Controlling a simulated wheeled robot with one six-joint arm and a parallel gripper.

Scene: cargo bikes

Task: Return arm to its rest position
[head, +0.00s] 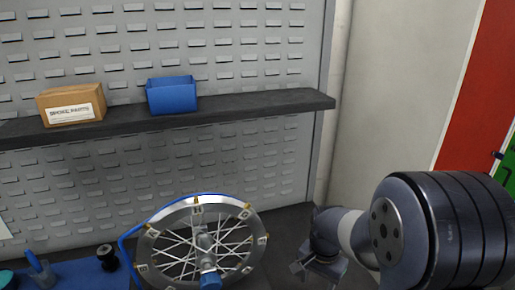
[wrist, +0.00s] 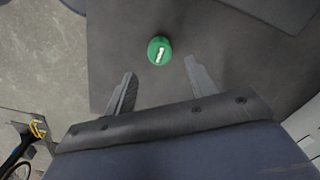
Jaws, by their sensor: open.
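In the wrist view my gripper (wrist: 158,82) is open, its two grey fingers apart with nothing between them. A green round object (wrist: 160,50) with a white label lies on the dark surface (wrist: 235,60) just beyond the fingertips, apart from them. In the head view my arm fills the lower right, and the gripper fingers are hard to make out there.
A spoked wheel (head: 148,232) stands in a blue holder at lower centre. A dark shelf (head: 230,106) carries a cardboard box (head: 72,104) and a blue bin (head: 172,95). A small black knob-like item (head: 107,257) sits on a blue mat (head: 75,274). The shelf's right part is bare.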

